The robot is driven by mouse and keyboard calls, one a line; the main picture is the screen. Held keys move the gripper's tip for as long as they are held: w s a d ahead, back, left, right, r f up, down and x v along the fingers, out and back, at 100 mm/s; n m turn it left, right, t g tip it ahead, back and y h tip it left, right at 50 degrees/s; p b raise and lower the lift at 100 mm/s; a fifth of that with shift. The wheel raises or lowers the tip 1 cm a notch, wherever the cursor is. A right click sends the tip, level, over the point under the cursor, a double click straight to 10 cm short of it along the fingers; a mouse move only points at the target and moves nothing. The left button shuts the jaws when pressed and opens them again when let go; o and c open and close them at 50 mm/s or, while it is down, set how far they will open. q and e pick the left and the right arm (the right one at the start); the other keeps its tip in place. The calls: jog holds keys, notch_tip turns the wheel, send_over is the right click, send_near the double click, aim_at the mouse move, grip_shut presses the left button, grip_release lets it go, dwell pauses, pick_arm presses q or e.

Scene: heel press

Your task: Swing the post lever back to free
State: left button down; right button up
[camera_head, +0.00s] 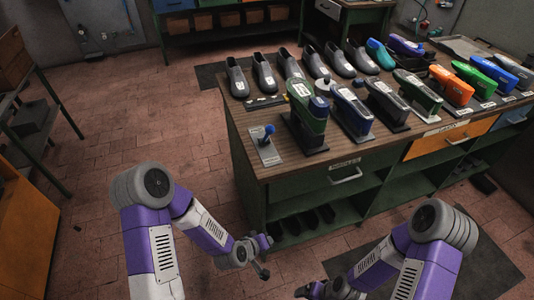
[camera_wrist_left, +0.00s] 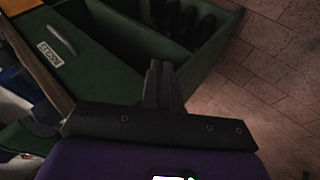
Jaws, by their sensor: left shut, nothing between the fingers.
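The post lever with a blue knob (camera_head: 269,130) stands on a pale labelled plate (camera_head: 267,152) at the near left corner of the workbench top. Its exact swing position is hard to tell at this size. My left gripper (camera_head: 263,273) is low in front of the bench, below the top and well apart from the lever. In the left wrist view its dark fingers (camera_wrist_left: 160,82) are together and empty, and the lever is not seen there.
The workbench (camera_head: 330,162) carries several dark shoe forms and a row of coloured heel presses close right of the lever. A drawer (camera_wrist_left: 52,45) and open shelf face my left gripper. A rack (camera_head: 30,130) stands at the left. The brick floor between is clear.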

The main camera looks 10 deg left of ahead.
pick_arm(q)
jog(key=w+r+n+t+y+b, duration=0.1)
jog(key=w+r+n+t+b, duration=0.4)
jog(key=w+r+t+b, duration=0.4)
jog(key=a+r+n+t+y+b, duration=0.3)
jog(key=r+n+t, duration=0.2)
jog(key=r, duration=0.5)
jog(key=shift+a+r+t, duration=0.25)
jog(key=shift+a+t, duration=0.05)
pick_arm(e)
notch_tip(320, 180, down, 15)
jog(key=shift+r, duration=0.15)
pick_arm(q)
jog(key=shift+w+y, duration=0.15)
jog(key=shift+y, duration=0.15)
